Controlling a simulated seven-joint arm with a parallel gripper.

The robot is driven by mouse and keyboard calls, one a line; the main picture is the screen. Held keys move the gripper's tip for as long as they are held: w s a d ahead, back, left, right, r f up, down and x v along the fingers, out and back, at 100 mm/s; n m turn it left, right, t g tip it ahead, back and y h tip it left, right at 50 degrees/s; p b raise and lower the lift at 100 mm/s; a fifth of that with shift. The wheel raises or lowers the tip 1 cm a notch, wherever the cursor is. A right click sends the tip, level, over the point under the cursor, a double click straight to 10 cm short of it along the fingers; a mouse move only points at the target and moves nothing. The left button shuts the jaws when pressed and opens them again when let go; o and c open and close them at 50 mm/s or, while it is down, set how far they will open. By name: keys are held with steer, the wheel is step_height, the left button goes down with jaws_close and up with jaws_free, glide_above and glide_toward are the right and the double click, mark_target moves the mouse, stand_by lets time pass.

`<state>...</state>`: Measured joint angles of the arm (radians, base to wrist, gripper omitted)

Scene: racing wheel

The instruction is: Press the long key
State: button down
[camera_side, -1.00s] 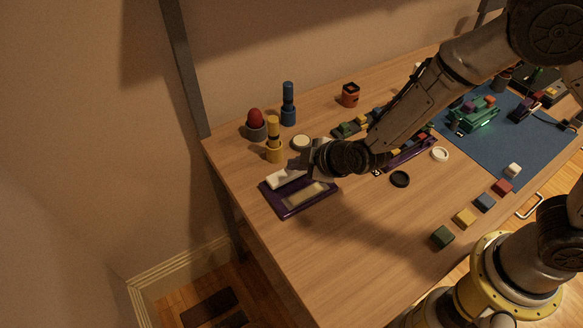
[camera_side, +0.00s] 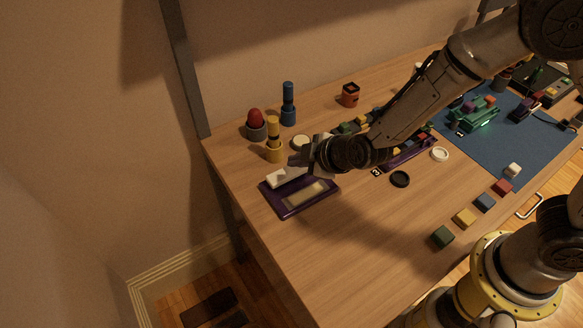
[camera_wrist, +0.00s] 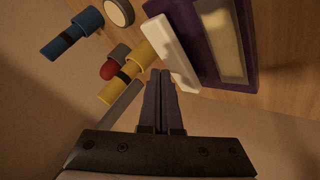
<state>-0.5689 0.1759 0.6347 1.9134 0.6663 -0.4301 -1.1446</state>
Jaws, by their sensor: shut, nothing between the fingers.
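A long white key (camera_side: 286,178) lies along the back edge of a dark purple base (camera_side: 296,208). A pale rectangular panel (camera_side: 304,194) is set in the base in front of it. In the wrist view the white key (camera_wrist: 172,52) runs slantwise beside the purple base (camera_wrist: 246,75). My gripper (camera_side: 298,160) is shut and empty just behind and above the key. In the wrist view my gripper's fingertips (camera_wrist: 160,73) are together, just left of the key's near part. I cannot tell for sure whether they touch it, but a small gap seems to show.
A yellow cylinder (camera_side: 274,140), a blue cylinder (camera_side: 288,104), a red egg shape in a grey cup (camera_side: 256,128) and a round cream disc (camera_side: 301,142) stand close behind the base.

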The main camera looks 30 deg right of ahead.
mark_target(296, 171)
steer(key=shift+r, duration=0.3)
steer(key=shift+r, duration=2.4)
steer(key=w+d+r+m+t, duration=0.25)
steer(key=d+r, duration=0.45)
steer(key=r, duration=0.5)
steer(key=s+d+r, duration=0.7)
steer(key=s+r, duration=0.1)
steer(key=r, duration=0.2)
steer(key=s+d+f+m+g, duration=0.2)
steer(key=s+m, duration=0.1)
steer(key=s, duration=0.4)
steer(key=s+d+f+m+g+h, duration=0.1)
steer(key=s+d+f+m+g, duration=0.1)
steer(key=s, duration=0.5)
steer(key=s+d+f+m+g, duration=0.2)
steer(key=s+d+f+m, duration=0.1)
steer(key=s, duration=0.4)
steer(key=shift+s+f+m+h, duration=0.25)
steer(key=shift+f+m+h, duration=0.2)
steer(key=shift+f, duration=0.2)
